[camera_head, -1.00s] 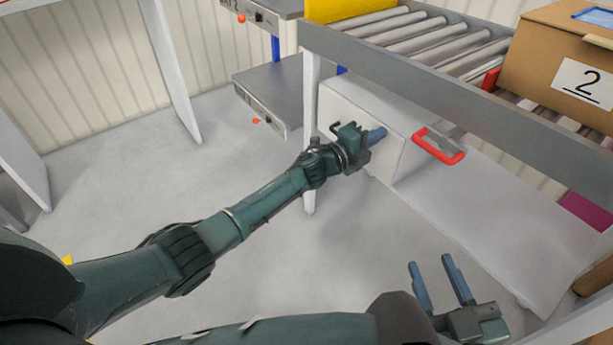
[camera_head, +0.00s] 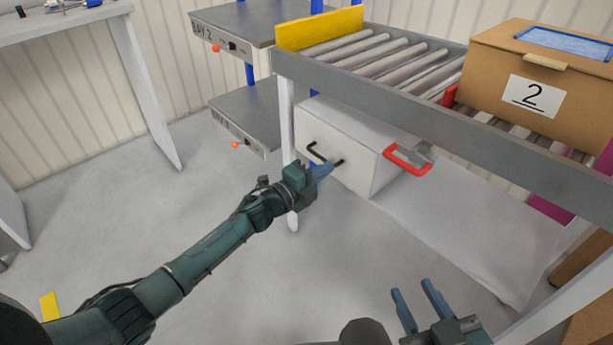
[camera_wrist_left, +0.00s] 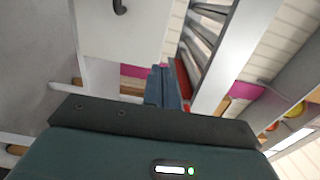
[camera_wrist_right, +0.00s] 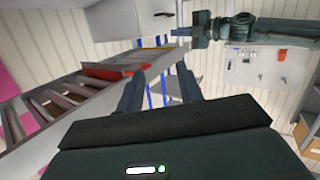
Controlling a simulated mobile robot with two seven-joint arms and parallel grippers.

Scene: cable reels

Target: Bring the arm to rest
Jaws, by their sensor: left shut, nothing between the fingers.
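My left gripper (camera_head: 322,172) is stretched out in front of the white drawer box (camera_head: 340,140) under the conveyor, near its black handle (camera_head: 322,155). Its blue fingers are together with nothing between them, as the left wrist view (camera_wrist_left: 163,88) also shows. From the head view I cannot tell whether the fingertips touch the box. My right gripper (camera_head: 419,306) is low at the bottom right of the head view. Its two fingers are apart and empty, which the right wrist view (camera_wrist_right: 160,90) shows too.
A roller conveyor (camera_head: 425,88) carries a cardboard box (camera_head: 485,85) labelled 2 and a yellow board (camera_head: 320,27). Grey shelves (camera_head: 245,120) stand at the back, a white table (camera_head: 150,95) at left. Open floor lies between.

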